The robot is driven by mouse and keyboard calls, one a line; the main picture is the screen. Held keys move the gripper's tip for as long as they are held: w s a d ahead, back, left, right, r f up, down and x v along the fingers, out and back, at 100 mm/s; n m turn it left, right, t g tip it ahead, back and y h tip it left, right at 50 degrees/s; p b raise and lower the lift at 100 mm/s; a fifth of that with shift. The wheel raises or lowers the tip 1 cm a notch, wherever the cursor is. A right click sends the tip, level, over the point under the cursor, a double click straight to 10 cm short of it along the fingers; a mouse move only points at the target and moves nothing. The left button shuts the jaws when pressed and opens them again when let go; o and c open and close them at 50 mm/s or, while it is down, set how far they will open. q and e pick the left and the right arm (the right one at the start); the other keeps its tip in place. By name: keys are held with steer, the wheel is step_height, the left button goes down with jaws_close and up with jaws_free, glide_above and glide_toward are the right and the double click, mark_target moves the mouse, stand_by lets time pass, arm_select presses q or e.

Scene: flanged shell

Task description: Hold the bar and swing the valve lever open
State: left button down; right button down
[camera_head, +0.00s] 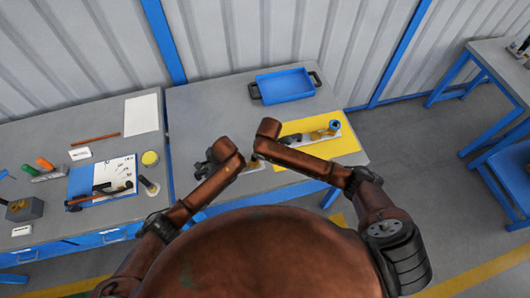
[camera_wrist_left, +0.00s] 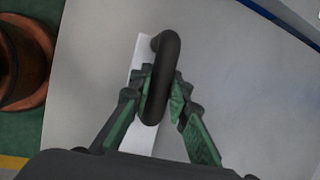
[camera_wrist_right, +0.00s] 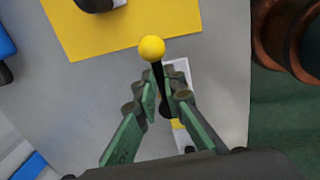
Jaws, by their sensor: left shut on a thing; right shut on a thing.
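The black bar (camera_wrist_left: 164,60) is a rounded upright loop on a white plate (camera_wrist_left: 124,118) in the left wrist view. My left gripper (camera_wrist_left: 160,88) is shut on the bar, with a green finger on each side. The valve lever (camera_wrist_right: 157,72) is a thin black rod with a yellow ball (camera_wrist_right: 151,48) at its end in the right wrist view. My right gripper (camera_wrist_right: 162,92) is shut on the rod below the ball. In the head view, my left gripper (camera_head: 212,158) shows in part, and my right arm hides most of the valve.
A yellow mat (camera_head: 345,146) lies right of the grippers, with a brass and blue-ringed part (camera_head: 334,126) on it. A blue tray (camera_head: 284,86) with dark handles stands behind. The left table holds tools, a white sheet (camera_head: 141,114) and a grey block (camera_head: 24,209).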

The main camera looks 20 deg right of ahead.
stand_by(0.5)
steer(key=c, duration=2)
jaws_free()
steer(key=shift+r, duration=0.1)
steer(key=r, duration=0.4)
steer(key=s+r, duration=0.1)
steer(key=r, duration=0.2)
steer(key=s+r, duration=0.1)
steer(key=r, duration=0.3)
steer(key=shift+s+r, duration=0.25)
steer(key=shift+r, duration=0.05)
arm_select(q)
steer(key=c, duration=1.7)
jaws_free()
steer(key=shift+c, duration=0.2)
